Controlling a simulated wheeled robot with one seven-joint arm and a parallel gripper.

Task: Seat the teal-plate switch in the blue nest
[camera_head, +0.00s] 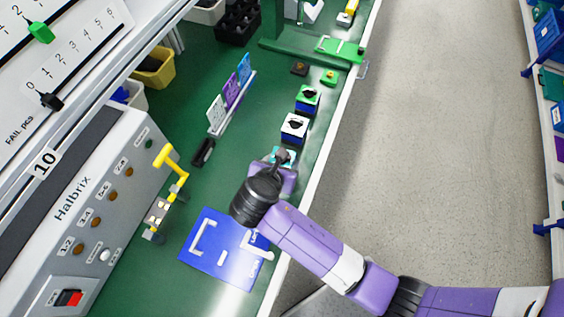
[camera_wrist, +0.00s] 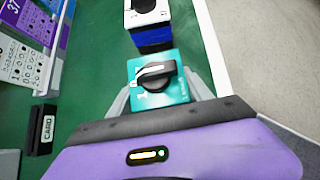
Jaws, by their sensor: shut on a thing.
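The teal-plate switch (camera_wrist: 176,91) has a black rotary knob with a white pointer line. It sits between the grey fingers of my gripper (camera_wrist: 160,94) in the wrist view, and my gripper is shut on it. In the head view a sliver of the teal-plate switch (camera_head: 278,152) shows beyond my gripper (camera_head: 284,162); the rest is hidden. I cannot tell whether the switch touches the bench. The blue nest (camera_head: 222,262) is a blue panel with white raised brackets, lying nearer the camera and to the left of my gripper.
A white-plate switch (camera_head: 294,127) stands just beyond the teal one, and a green-plate switch (camera_head: 308,96) beyond that. A card rack (camera_head: 232,104), a black card block (camera_head: 203,152) and a yellow lever (camera_head: 172,165) are to the left. The bench's right edge is close.

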